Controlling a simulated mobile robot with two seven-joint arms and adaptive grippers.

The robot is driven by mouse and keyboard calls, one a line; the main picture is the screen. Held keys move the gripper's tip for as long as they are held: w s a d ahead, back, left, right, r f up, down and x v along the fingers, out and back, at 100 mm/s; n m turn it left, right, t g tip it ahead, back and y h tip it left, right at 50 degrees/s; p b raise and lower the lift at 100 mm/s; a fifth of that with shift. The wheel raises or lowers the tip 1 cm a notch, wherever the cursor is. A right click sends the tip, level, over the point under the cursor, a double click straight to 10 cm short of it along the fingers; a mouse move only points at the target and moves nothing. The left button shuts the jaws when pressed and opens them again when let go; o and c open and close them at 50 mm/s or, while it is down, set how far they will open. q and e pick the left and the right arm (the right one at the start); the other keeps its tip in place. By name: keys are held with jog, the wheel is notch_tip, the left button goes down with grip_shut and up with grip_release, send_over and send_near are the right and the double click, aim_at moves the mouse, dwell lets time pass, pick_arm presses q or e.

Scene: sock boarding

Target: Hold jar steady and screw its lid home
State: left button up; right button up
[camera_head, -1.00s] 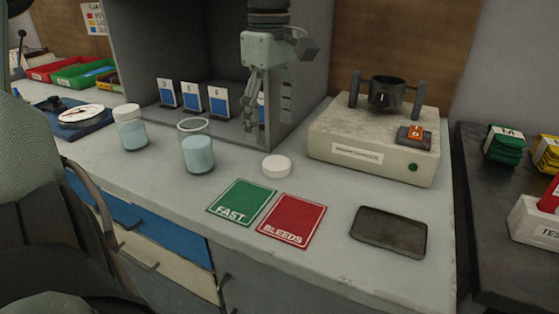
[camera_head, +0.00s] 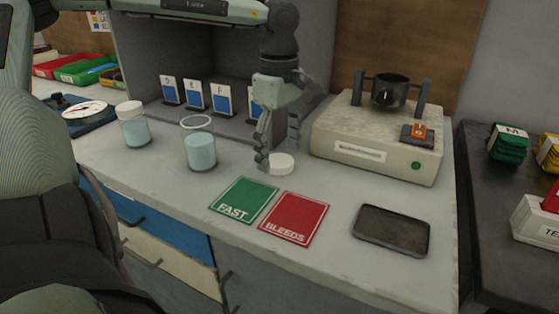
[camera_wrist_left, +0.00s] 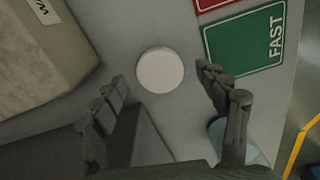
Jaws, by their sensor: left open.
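A white round lid (camera_head: 282,165) lies flat on the bench. In the left wrist view the lid (camera_wrist_left: 160,70) sits between the spread fingers with gaps on both sides. My left gripper (camera_head: 275,158) is open just above the lid, and one finger partly covers the lid's left edge in the head view. An open clear jar (camera_head: 200,148) with pale blue contents stands upright to the left of the lid. Part of a pale blue round thing shows behind a finger in the left wrist view. My right gripper is not in view.
A second jar (camera_head: 133,125) with a white lid stands farther left. Green FAST (camera_head: 244,199) and red BLEEDS (camera_head: 295,219) cards lie in front. A beige device (camera_head: 370,145) stands to the right, and a dark tray (camera_head: 392,230) lies before it. Labelled cards (camera_head: 197,96) stand behind.

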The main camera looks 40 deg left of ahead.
pick_arm(q)
jog(key=shift+f, duration=0.45)
jog(key=c, duration=0.8)
jog(key=shift+c, duration=0.2)
